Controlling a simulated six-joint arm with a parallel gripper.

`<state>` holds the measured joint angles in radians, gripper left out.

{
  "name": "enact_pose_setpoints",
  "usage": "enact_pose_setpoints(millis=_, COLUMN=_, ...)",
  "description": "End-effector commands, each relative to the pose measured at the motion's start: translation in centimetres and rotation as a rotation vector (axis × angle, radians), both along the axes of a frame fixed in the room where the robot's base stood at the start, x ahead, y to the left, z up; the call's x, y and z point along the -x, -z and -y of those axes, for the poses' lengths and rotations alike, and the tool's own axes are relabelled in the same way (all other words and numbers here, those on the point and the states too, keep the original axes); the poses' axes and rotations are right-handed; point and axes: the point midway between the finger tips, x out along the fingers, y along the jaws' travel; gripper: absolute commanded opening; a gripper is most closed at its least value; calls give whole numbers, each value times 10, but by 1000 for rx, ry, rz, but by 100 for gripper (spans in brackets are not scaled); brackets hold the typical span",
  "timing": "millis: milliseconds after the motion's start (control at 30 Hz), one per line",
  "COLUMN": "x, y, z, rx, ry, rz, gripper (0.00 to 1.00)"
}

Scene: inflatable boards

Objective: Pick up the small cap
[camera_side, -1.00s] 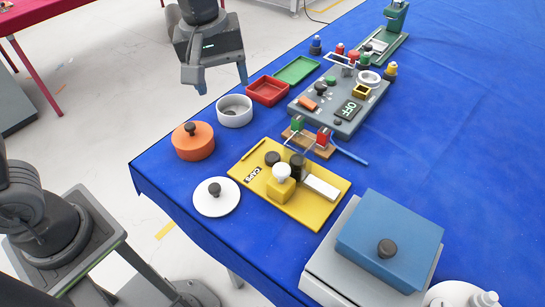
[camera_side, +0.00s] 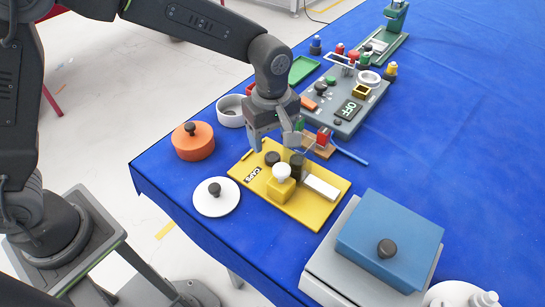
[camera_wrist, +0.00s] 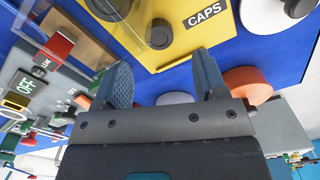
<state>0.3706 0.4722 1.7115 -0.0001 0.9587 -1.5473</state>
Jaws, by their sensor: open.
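The yellow board (camera_side: 318,217) marked CAPS lies on the blue table; its label also shows in the wrist view (camera_wrist: 205,16). A small dark round cap (camera_side: 272,158) sits near the board's back left edge, and it also shows in the wrist view (camera_wrist: 159,34). A taller dark piece (camera_side: 297,163) stands to its right. A yellow block with a white round top (camera_side: 282,172) stands in front. My gripper (camera_side: 273,142) is open and empty, pointing down above the board's back edge. In the wrist view the small cap appears just beyond the gap between the fingertips (camera_wrist: 161,60).
An orange lidded pot (camera_side: 193,142) and a white lid (camera_side: 216,204) stand left of the board. A red and green clip piece (camera_side: 320,148) is close behind my right finger. A grey OFF panel (camera_side: 345,120) lies behind. A blue box (camera_side: 388,240) stands front right.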

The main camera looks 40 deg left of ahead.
Motion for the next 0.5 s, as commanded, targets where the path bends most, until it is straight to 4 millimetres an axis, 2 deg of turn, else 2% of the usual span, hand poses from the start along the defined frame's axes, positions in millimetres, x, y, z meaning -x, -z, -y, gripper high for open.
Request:
enact_pose_setpoints(millis=133, x=1, y=12, z=1, rx=-1, ry=1, rz=-2, gripper=65)
enact_pose_setpoints(millis=333, x=2, y=42, z=4, rx=-2, ry=1, rz=-4, gripper=65)
enact_pose_setpoints(millis=500, x=1, y=53, z=4, rx=0, ry=1, rz=-1, gripper=65)
